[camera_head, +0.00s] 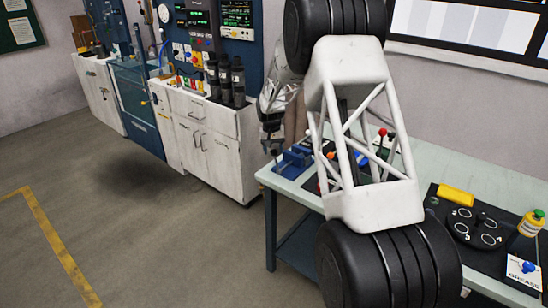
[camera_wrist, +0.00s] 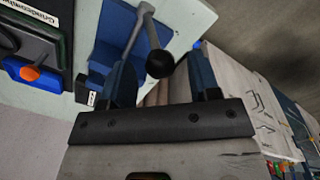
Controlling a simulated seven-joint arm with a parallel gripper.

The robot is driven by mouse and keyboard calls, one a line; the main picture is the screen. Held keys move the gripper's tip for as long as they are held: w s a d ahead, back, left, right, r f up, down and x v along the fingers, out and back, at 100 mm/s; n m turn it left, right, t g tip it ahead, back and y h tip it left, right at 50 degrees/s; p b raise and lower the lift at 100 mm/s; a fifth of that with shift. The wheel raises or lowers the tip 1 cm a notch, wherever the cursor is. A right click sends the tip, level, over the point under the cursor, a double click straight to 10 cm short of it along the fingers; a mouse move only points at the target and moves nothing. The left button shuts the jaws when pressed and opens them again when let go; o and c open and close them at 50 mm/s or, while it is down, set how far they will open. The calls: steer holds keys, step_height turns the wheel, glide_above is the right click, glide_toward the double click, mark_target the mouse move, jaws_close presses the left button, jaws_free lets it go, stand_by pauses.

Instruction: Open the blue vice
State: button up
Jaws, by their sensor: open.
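The blue vice (camera_head: 292,162) stands at the left corner of the pale workbench, partly hidden behind my arm in the head view. In the wrist view the vice (camera_wrist: 100,62) lies at the upper left, with a grey lever (camera_wrist: 132,28) and a black ball knob (camera_wrist: 160,64). My gripper (camera_head: 272,148) is open beside the vice, at the bench edge. In the wrist view the knob appears between the fingers of my gripper (camera_wrist: 163,80); I cannot tell whether they touch it.
The bench (camera_head: 483,172) also carries a black round plate (camera_head: 474,227), a yellow block (camera_head: 456,195) and a yellow bottle (camera_head: 530,225) at right. A dark device with an orange knob (camera_wrist: 30,73) sits near the vice. White cabinets (camera_head: 205,145) stand behind; floor at left is clear.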

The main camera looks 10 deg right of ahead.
mark_target(276, 161)
steer(key=shift+d+f, duration=0.15)
steer(key=shift+f, duration=1.8)
jaws_close()
